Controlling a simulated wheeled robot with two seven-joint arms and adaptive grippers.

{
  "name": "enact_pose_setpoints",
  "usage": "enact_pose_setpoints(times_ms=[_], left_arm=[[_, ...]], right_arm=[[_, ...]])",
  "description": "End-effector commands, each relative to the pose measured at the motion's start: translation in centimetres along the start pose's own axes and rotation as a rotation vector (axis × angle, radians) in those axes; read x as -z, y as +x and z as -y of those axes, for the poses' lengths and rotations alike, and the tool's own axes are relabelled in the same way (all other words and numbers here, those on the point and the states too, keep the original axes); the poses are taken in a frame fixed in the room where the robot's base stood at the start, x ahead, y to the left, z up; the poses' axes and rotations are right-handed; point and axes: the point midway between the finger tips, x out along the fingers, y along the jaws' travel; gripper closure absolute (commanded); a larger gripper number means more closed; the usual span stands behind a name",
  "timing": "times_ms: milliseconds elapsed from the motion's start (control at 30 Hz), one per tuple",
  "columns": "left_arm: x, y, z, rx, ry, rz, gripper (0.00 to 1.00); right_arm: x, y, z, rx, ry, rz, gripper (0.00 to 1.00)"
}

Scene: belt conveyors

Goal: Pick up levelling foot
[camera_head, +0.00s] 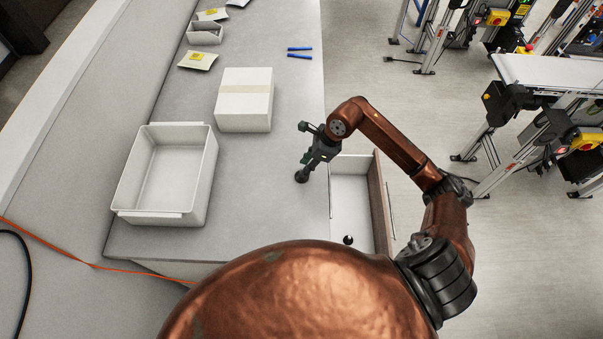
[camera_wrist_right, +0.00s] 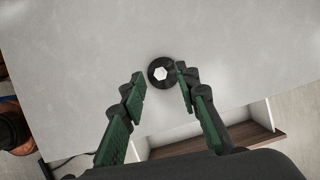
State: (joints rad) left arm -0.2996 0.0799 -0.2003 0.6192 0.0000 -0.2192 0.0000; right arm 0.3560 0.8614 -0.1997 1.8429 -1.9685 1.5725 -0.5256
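A levelling foot, a round black disc with a pale hexagonal centre (camera_wrist_right: 160,72), shows in the right wrist view against the grey worktop. In the head view a dark round foot (camera_head: 301,177) is just below my right gripper (camera_head: 311,157), close to the worktop's right edge. In the wrist view my right gripper (camera_wrist_right: 160,76) has its green-padded fingers apart, one on each side of the disc. The right-hand fingertip is very near the disc; a gap shows on the other side. I cannot tell whether either touches. My left gripper is not in view.
An open drawer (camera_head: 350,205) sticks out right of the worktop, with a small black item (camera_head: 348,240) inside. An empty white bin (camera_head: 125,190) and a closed carton (camera_head: 245,100) stand on the worktop (camera_head: 265,180). Blue tools (camera_head: 299,52) and packets lie farther back.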

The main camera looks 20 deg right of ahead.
Motion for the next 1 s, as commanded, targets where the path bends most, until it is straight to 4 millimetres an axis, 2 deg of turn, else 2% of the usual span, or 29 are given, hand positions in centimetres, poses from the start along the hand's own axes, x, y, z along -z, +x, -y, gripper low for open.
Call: enact_pose_setpoints(times_ms=[67,200,500,900,1000], left_arm=[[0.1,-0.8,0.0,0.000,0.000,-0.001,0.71],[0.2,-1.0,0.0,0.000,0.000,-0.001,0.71],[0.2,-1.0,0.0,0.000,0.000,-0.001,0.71],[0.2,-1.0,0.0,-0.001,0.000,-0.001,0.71],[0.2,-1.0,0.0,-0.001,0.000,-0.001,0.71]], right_arm=[[-0.2,1.0,0.0,-0.005,0.003,0.004,0.71],[-0.1,2.8,0.1,-0.003,0.000,0.002,0.71],[-0.1,3.3,0.1,-0.002,-0.002,0.002,0.71],[-0.1,3.3,0.1,-0.002,-0.002,0.002,0.98],[-0.1,3.3,0.1,-0.001,-0.002,0.002,1.00]])
